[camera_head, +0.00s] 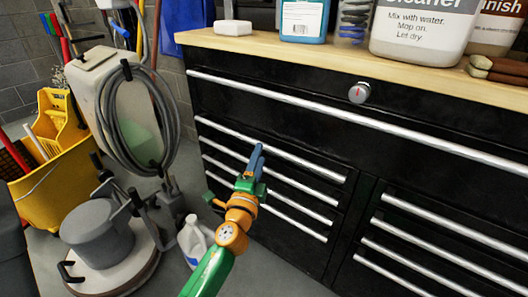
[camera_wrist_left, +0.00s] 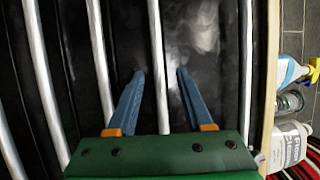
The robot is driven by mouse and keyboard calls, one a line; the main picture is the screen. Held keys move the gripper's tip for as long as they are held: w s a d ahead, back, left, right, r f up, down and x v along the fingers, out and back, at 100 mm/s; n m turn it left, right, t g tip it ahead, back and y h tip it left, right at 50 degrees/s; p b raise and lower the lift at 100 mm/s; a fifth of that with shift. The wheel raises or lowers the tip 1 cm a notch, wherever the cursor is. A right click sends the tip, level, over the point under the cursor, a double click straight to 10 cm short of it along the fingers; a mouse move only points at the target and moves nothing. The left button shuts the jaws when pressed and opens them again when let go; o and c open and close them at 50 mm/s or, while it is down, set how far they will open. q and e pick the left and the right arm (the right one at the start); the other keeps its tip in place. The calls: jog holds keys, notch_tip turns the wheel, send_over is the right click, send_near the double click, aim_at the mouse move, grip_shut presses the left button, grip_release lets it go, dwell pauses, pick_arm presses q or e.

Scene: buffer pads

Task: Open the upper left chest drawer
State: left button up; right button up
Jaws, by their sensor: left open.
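The black chest (camera_head: 225,90) has long silver bar handles, and its drawers look shut. The upper left drawer's handle (camera_head: 305,163) is the first short bar below the full-width top drawer. It also shows in the left wrist view (camera_wrist_left: 156,50). My left gripper (camera_head: 256,152) is in front of this handle and hides part of it. In the left wrist view my left gripper's blue fingers (camera_wrist_left: 161,72) are open, one on each side of the bar, with nothing gripped. I cannot tell whether the fingertips reach past the bar. My right gripper is not in view.
The full-width top drawer's handle (camera_head: 330,110) runs just above. A wooden top (camera_head: 260,48) carries bottles, including a large cleaner jug (camera_head: 415,35).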

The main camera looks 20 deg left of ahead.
pick_arm(q)
jog(key=shift+w+r, duration=0.15)
jog(key=shift+w, duration=1.25)
grip_shut()
